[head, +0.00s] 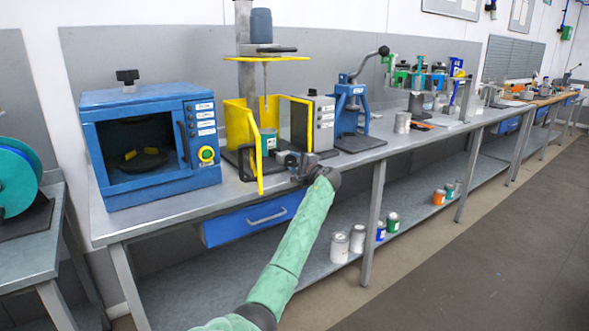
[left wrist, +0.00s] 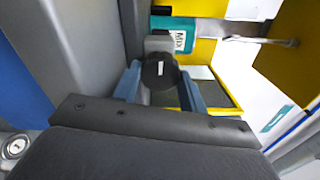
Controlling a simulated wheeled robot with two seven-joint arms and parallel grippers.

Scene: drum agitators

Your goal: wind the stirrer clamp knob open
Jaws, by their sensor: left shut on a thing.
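The stirrer (head: 243,60) stands on the bench with a grey motor on top, a thin shaft and yellow guard panels. A can with a teal label (head: 268,143) stands between the panels; its label (left wrist: 178,36) reads "MIX" in the left wrist view. The dark round clamp knob (left wrist: 159,71) is in front of the can, on a grey block. My left gripper (head: 293,164) is at the front of the stirrer base. In the left wrist view its blue-grey fingers (left wrist: 158,86) are on either side of the knob, shut on it. My right gripper is not in view.
A blue oven-like box (head: 150,145) stands left on the bench. A grey control box (head: 318,122) and a blue lever press (head: 352,110) stand to the right. Several cans are on the lower shelf (head: 400,226). A blue drawer (head: 255,219) is under the bench front.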

